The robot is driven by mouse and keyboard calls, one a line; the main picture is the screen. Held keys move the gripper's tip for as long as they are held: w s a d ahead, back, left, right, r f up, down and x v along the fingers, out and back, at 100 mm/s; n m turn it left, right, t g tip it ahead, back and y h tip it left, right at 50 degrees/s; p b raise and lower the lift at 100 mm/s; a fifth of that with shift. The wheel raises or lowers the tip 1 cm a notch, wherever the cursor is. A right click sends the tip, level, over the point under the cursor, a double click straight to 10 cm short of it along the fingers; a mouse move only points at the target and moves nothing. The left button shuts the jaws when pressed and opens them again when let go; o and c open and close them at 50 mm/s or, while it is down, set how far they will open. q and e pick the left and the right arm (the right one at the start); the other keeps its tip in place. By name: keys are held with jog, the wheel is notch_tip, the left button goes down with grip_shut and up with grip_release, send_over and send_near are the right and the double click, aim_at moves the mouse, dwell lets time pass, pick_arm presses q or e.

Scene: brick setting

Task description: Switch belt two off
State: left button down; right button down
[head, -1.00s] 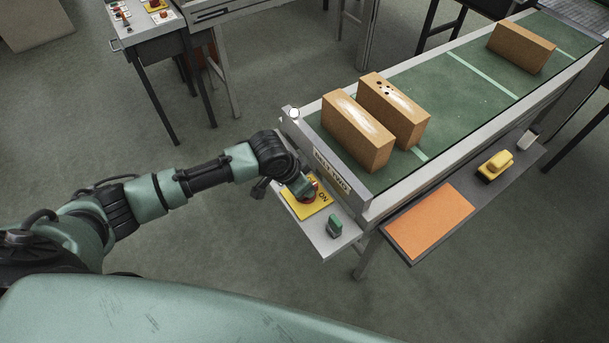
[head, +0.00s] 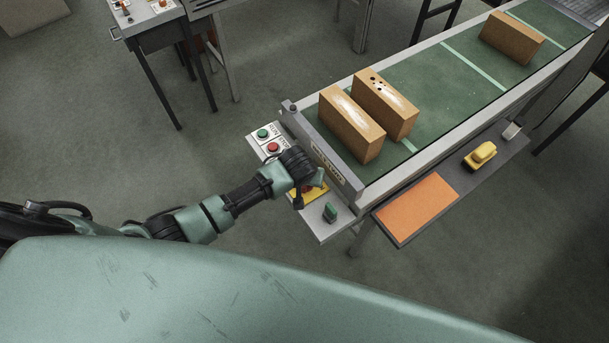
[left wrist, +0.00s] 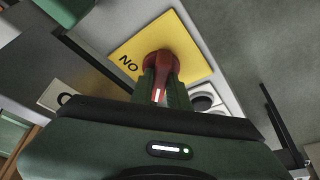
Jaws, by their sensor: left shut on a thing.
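Belt two (head: 460,82) is a green conveyor with the sign BELT TWO (head: 327,163) on its near end. Below that end a grey control shelf carries a yellow plate (head: 320,190) with a red rotary switch. In the left wrist view the red switch (left wrist: 158,62) stands out from the yellow plate (left wrist: 190,35), beside the lettering ON, which reads upside down. My left gripper (left wrist: 160,84) is shut on the red switch handle. In the head view my left gripper (head: 307,185) covers most of the switch. The lamp (head: 292,105) on the belt's corner is dark. My right gripper is not in view.
Several brown boxes (head: 350,130) stand on the belt. Green (head: 262,133) and red (head: 273,147) push buttons lie left of my gripper, and a green knob (head: 330,212) to its right. A side shelf (head: 462,190) holds an orange sheet and a yellow object. Another panel stands at upper left.

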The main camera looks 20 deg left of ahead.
pick_arm(q)
jog(key=shift+w+r, duration=0.15)
jog(key=shift+w, duration=0.05)
dwell(0.4)
jog(key=c, duration=1.4)
grip_release()
jog(key=shift+o, duration=0.2)
jog(key=shift+s, duration=0.1)
jog(key=v, duration=0.7)
jog(key=shift+r+b, duration=0.3)
jog(key=shift+b, duration=0.1)
jog(key=shift+s+d, duration=0.1)
jog(key=shift+s, duration=0.05)
